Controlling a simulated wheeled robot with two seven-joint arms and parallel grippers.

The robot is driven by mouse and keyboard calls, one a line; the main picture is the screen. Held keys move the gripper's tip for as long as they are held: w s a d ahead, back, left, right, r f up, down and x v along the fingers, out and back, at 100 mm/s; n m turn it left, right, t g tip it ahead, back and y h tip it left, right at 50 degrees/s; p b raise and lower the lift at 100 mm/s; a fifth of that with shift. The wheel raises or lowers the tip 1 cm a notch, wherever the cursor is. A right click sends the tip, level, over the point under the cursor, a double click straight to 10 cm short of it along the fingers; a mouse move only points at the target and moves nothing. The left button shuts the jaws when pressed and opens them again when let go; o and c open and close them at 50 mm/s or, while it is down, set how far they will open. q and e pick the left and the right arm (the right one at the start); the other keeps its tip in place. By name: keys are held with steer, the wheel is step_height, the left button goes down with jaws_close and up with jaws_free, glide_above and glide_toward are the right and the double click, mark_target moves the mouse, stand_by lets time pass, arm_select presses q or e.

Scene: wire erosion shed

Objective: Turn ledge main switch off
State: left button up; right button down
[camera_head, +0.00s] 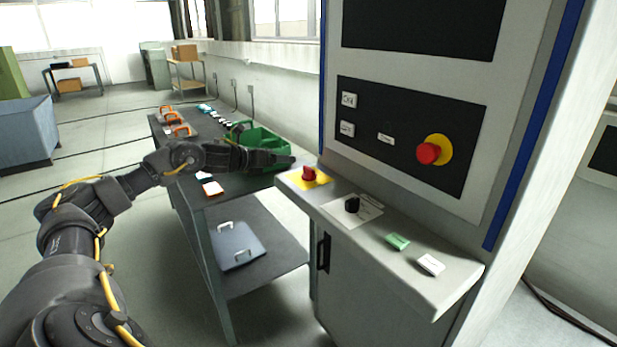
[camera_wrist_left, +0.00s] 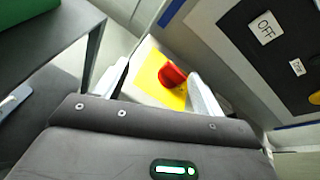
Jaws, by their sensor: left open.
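The red ledge main switch (camera_head: 309,174) sits on a yellow plate (camera_head: 323,180) at the left end of the machine's ledge. In the left wrist view the red knob (camera_wrist_left: 172,75) shows just beyond and between the fingers, on its yellow plate (camera_wrist_left: 150,85). My left gripper (camera_head: 290,161) is just left of the switch, pointing at it from the table side. In the left wrist view its two fingers (camera_wrist_left: 160,88) are apart with nothing clamped between them. Whether a finger touches the knob I cannot tell. My right gripper is out of view.
The ledge (camera_head: 370,240) also carries a black knob (camera_head: 352,204), a green block (camera_head: 397,241) and a white block (camera_head: 431,265). A red emergency button (camera_head: 430,153) is on the panel above. A green bin (camera_head: 262,140) stands on the table behind my gripper.

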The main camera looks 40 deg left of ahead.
mark_target(307, 169)
arm_select(q)
steer(key=d+m, duration=0.1)
steer(key=m, duration=0.1)
steer(key=w+d+m+p, duration=0.1)
steer(key=d, duration=0.1)
steer(key=d+f+m+g+h+p, duration=0.1)
steer(key=m, duration=0.1)
steer(key=shift+w+d+m, duration=0.2)
steer(key=shift+w+m, duration=0.1)
steer(key=p+x, duration=0.1)
steer(key=x, duration=0.4)
steer(key=shift+w+f, duration=0.1)
steer(key=shift+f, duration=0.05)
steer(key=shift+w+d+f, duration=0.15)
steer(key=shift+w+f, duration=0.05)
steer(key=shift+w, duration=0.25)
steer(key=shift+c, duration=0.7)
steer(key=c, duration=0.9)
steer(key=shift+o, duration=0.2)
steer(key=shift+f, duration=0.1)
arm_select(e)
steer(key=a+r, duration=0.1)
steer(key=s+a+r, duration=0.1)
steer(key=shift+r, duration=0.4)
